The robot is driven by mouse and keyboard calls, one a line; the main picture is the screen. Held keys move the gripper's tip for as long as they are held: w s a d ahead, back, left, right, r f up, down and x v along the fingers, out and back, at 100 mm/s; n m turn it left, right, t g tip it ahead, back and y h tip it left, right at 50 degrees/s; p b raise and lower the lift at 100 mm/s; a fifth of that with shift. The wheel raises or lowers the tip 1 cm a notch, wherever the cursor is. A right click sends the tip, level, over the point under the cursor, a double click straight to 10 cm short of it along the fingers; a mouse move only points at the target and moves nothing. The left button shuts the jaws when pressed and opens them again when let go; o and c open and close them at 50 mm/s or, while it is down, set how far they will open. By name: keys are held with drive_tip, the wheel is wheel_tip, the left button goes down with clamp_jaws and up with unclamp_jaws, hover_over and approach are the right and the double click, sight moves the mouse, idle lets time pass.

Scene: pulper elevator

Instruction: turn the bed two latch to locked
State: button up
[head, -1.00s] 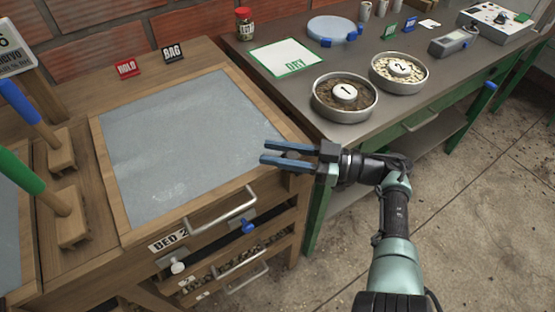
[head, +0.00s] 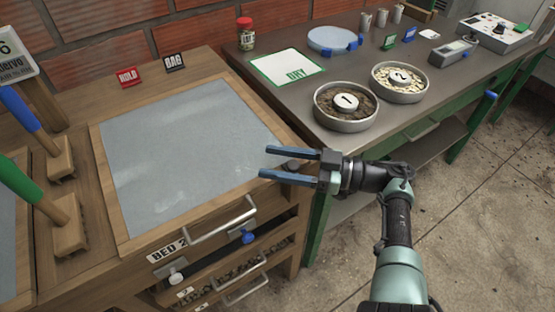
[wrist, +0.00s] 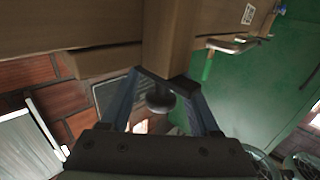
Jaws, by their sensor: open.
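The BED 2 label (head: 167,251) is on the front of a wooden bench with a grey top panel (head: 190,150). Below a metal handle (head: 222,222) are a white knob (head: 177,278) at the left and a blue knob (head: 248,237) at the right. I cannot tell which knob is the latch, or its setting. My gripper (head: 265,162) is open above the bench's right edge, up and right of both knobs, touching neither. The wrist view shows its fingers (wrist: 162,84) with a dark round piece (wrist: 160,98) between them, which I cannot identify.
The side table holds pans marked 1 (head: 345,120) and 2 (head: 398,95), a DRY sheet (head: 287,68) and a red-lidded jar (head: 245,35). Open floor (head: 480,210) lies at the right.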

drive_tip(key=s+d+b, duration=0.1)
drive_tip(key=d+b, duration=0.7)
drive_tip(key=d, duration=0.4)
drive_tip(key=shift+s+d+b, duration=0.35)
drive_tip(key=shift+s+d, duration=0.05)
